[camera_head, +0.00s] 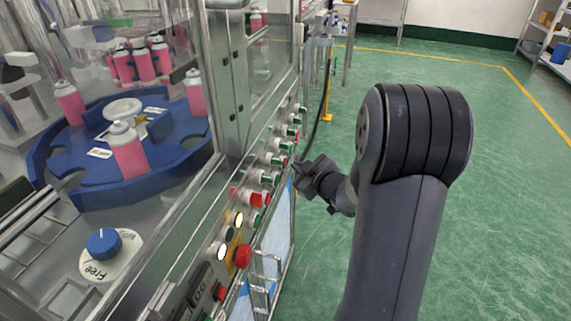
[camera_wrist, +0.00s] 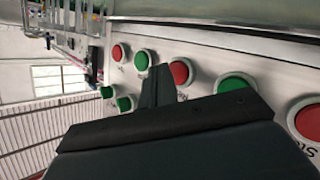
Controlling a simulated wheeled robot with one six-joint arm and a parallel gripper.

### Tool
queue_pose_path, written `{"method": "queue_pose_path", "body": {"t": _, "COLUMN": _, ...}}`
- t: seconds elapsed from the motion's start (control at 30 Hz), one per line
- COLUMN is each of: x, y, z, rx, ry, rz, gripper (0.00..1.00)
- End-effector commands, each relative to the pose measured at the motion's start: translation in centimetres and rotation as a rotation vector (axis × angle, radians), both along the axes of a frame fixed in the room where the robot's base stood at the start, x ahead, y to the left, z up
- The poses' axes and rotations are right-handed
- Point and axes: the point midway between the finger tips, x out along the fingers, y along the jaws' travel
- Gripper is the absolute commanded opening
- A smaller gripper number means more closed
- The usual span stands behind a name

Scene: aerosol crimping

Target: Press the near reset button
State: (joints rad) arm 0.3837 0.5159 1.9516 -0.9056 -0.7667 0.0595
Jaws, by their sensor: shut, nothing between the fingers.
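The control panel with its row of red and green round buttons runs along the machine's front; a green button (camera_head: 266,178) lies just left of my gripper. My gripper (camera_head: 299,168) is shut and empty, its tip close to the panel. In the wrist view the dark shut fingers (camera_wrist: 158,72) point at the panel between a green button (camera_wrist: 143,60) and a red button (camera_wrist: 181,72). The red one has a partly hidden label starting "Re". A larger green button (camera_wrist: 233,83) and a red button (camera_wrist: 305,118) lie to the right. I cannot tell whether the fingers touch anything.
A red mushroom button (camera_head: 243,256) on a yellow plate and a blue knob (camera_head: 103,242) are nearer. Behind glass, pink cans (camera_head: 127,152) stand on a blue turntable (camera_head: 180,160). A metal handle (camera_head: 265,275) juts out below the panel. Green floor (camera_head: 510,200) at right is clear.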

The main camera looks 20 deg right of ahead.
Motion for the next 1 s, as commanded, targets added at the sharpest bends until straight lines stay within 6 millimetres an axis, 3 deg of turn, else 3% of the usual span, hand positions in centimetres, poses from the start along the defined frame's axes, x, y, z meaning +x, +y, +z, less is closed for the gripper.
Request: {"method": "queue_pose_path", "body": {"t": 1.0, "x": 0.67, "y": 1.00, "z": 0.00, "rx": 0.000, "ry": 0.000, "rz": 0.000, "gripper": 0.00}}
